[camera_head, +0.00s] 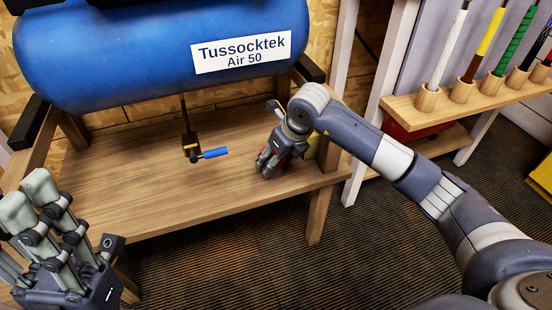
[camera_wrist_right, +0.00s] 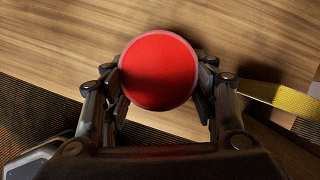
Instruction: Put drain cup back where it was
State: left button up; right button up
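The drain cup shows in the right wrist view as a round red cup (camera_wrist_right: 158,72), seen from above, between the fingers of my right gripper (camera_wrist_right: 160,95). The fingers close around its sides. In the head view my right gripper (camera_head: 268,166) is at the right end of the wooden shelf, near its front edge, and mostly hides the cup. I cannot tell whether the cup touches the shelf. A drain valve with a blue lever (camera_head: 212,154) hangs under the blue air tank (camera_head: 130,50), left of the gripper. My left gripper (camera_head: 35,195) is open and empty at lower left.
The wooden shelf (camera_head: 130,200) under the tank is bare left of my right gripper. A yellow item (camera_wrist_right: 295,100) lies right of the cup. Wooden legs support the shelf's front.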

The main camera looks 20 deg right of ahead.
jog(key=shift+o, duration=0.7)
jog(key=shift+r, duration=0.1)
